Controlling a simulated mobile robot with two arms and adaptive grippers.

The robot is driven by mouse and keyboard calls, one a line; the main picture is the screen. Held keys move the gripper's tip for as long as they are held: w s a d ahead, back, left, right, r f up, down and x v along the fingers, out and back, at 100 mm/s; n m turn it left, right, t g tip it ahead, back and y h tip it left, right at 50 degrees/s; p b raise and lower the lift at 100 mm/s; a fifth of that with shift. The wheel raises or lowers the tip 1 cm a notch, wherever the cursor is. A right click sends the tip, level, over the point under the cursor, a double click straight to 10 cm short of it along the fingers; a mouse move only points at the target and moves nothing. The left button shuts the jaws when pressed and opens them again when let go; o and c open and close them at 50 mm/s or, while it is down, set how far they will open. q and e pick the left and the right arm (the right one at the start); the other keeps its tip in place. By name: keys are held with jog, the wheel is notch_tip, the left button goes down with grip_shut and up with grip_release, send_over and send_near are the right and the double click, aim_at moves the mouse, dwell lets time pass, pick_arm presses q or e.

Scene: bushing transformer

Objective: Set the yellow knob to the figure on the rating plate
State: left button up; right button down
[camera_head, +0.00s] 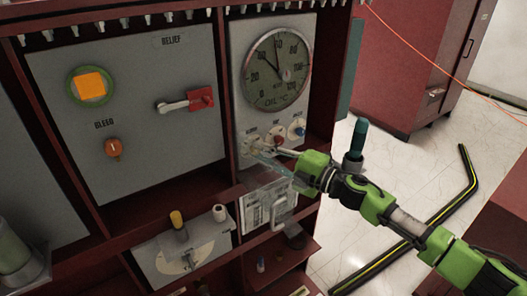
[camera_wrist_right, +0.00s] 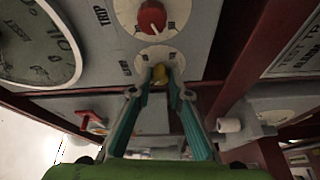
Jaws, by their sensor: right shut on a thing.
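The yellow knob (camera_wrist_right: 159,74) sits on a small pale dial in the right wrist view, between the fingertips of my right gripper (camera_wrist_right: 160,82). The fingers are shut on it. In the head view my right gripper (camera_head: 258,150) reaches in from the right to the leftmost of the small dials under the big gauge and hides the yellow knob there. Its pointer setting is too small to read. My left gripper is out of view.
A red knob (camera_wrist_right: 152,18) is next to the yellow one, and a blue knob (camera_head: 299,131) is further right. The round gauge (camera_head: 278,70) is above. A yellow-black strip (camera_head: 440,220) lies on the floor.

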jog(key=c, duration=1.9)
grip_release()
jog(key=v, duration=1.2)
jog(key=shift+f, duration=0.15)
